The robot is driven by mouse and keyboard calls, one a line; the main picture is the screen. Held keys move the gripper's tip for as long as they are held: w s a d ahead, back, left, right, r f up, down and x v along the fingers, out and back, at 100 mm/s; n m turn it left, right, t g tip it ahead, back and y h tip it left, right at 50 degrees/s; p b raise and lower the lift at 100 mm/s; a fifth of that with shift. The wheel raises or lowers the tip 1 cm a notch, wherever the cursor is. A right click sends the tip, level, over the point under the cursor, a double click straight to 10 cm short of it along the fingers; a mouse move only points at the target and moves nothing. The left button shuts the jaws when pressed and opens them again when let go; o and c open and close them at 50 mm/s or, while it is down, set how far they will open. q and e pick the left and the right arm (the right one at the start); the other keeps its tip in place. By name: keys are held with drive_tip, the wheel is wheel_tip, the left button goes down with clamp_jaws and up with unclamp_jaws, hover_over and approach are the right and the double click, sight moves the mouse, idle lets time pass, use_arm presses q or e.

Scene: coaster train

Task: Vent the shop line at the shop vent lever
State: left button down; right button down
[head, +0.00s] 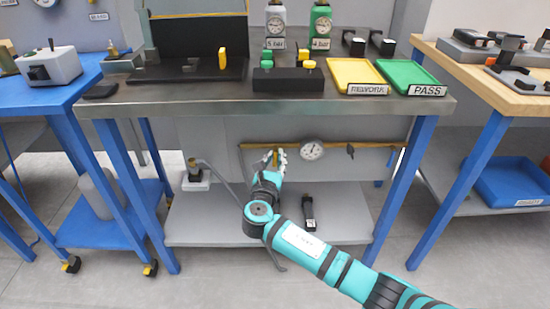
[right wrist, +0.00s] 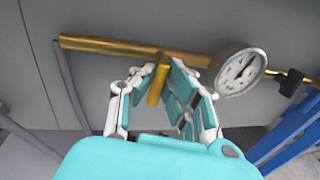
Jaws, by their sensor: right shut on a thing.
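A brass pipe (head: 372,146) runs level along the back under the middle bench; it also shows in the right wrist view (right wrist: 110,46). A short brass lever (right wrist: 156,90) hangs from it, slanting down and a little left in the right wrist view. My right gripper (head: 277,157) reaches under the bench top and is shut on this lever, with its fingers (right wrist: 165,95) on either side. The lever's lower end is partly hidden by my gripper. I see no label marking it as the shop vent. My left gripper is not in view.
A round dial gauge (head: 312,150) sits on the pipe right of my gripper, then a black fitting (head: 350,151). The lower shelf (head: 345,225) holds a black tool (head: 309,212). A blue leg (head: 408,190) bounds the right. The bench top edge (head: 200,106) is above my arm.

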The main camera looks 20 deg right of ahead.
drive_tip(key=shift+a+r+m+p, duration=0.2)
drive_tip(key=shift+m+p, duration=0.5)
drive_tip(key=shift+m, duration=0.4)
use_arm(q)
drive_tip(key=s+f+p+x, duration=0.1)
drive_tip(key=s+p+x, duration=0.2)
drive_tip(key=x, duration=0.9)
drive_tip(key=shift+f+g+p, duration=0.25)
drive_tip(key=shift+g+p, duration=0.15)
use_arm(e)
drive_tip(key=shift+w+a+r+m+g+y, duration=0.2)
drive_tip(key=shift+m+y, duration=0.4)
drive_tip(key=shift+m, duration=1.55)
drive_tip(key=shift+s+a+r+m+y, duration=0.1)
drive_tip(key=shift+r+m+y, duration=0.35)
drive_tip(key=shift+m, duration=1.65)
drive_tip(key=shift+w+a+r+m+g+y, duration=0.15)
drive_tip(key=shift+m+y, duration=0.6)
drive_tip(key=shift+m, duration=1.4)
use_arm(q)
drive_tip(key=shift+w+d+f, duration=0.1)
use_arm(e)
drive_tip(key=shift+s+f, duration=0.1)
drive_tip(key=c, duration=1.4)
unclamp_jaws()
drive_tip(key=shift+o, duration=0.2)
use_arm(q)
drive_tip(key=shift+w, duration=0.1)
